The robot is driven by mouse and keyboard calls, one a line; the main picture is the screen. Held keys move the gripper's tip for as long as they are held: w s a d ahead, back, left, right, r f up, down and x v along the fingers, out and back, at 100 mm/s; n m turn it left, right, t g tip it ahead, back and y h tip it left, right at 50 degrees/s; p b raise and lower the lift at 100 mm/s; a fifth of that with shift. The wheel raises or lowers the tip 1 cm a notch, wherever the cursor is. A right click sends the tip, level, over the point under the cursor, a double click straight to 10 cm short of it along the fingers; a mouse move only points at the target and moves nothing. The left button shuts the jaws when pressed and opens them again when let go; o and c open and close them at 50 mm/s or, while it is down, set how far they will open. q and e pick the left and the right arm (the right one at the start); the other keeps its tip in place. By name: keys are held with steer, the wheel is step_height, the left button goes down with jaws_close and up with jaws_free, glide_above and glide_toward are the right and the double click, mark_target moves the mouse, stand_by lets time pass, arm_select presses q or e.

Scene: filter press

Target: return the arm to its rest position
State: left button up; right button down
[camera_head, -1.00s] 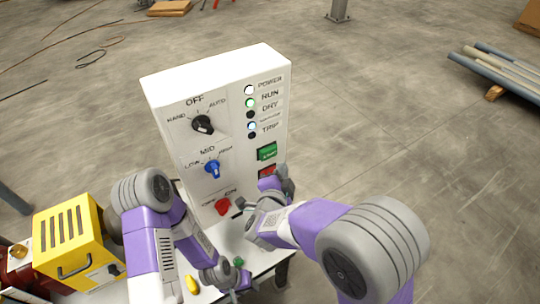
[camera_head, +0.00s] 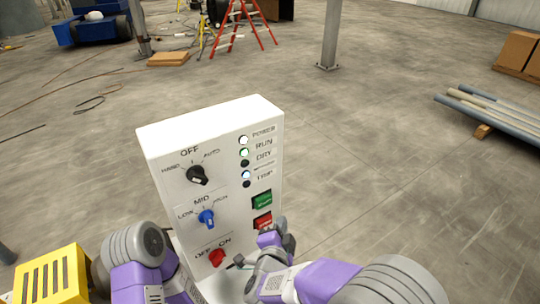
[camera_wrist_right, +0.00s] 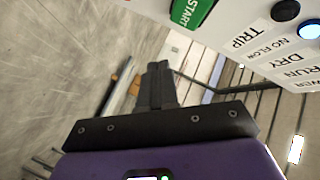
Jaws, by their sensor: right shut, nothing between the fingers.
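The white control panel (camera_head: 165,150) stands upright in the middle of the head view. My right arm comes in from the lower right, and its gripper (camera_head: 281,228) is by the panel's lower right edge, near the red button (camera_head: 263,222). In the right wrist view the dark fingers (camera_wrist_right: 158,85) are together with nothing between them. The green START button (camera_wrist_right: 190,12) is above them in that picture. Contact with the panel cannot be told. My left arm shows at the lower left, but its gripper is outside the picture.
The panel has a black knob (camera_head: 198,174), a blue knob (camera_head: 207,218) and a red knob (camera_head: 217,257). A yellow box (camera_head: 48,278) stands at lower left. Pipes (camera_head: 490,112) lie at right. A post (camera_head: 330,40) stands behind; the floor between is clear.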

steer(key=s+d+f+n+g+y+b, duration=0.1)
steer(key=s+d+f+n+g, duration=0.2)
steer(key=f, duration=1)
steer(key=s+d+f+n+g+y+b, duration=0.1)
steer(key=d+f+n+g+y, duration=0.25)
steer(key=f, duration=0.85)
steer(key=s+d+f+n+g+y+b, duration=0.1)
steer(key=s+f+n+g, duration=0.3)
steer(key=s+f+g, duration=0.4)
steer(key=s+d+f+y, duration=0.1)
steer(key=s+f, duration=0.4)
steer(key=s, duration=0.4)
steer(key=shift+d+b, duration=0.3)
steer(key=shift+w, duration=0.1)
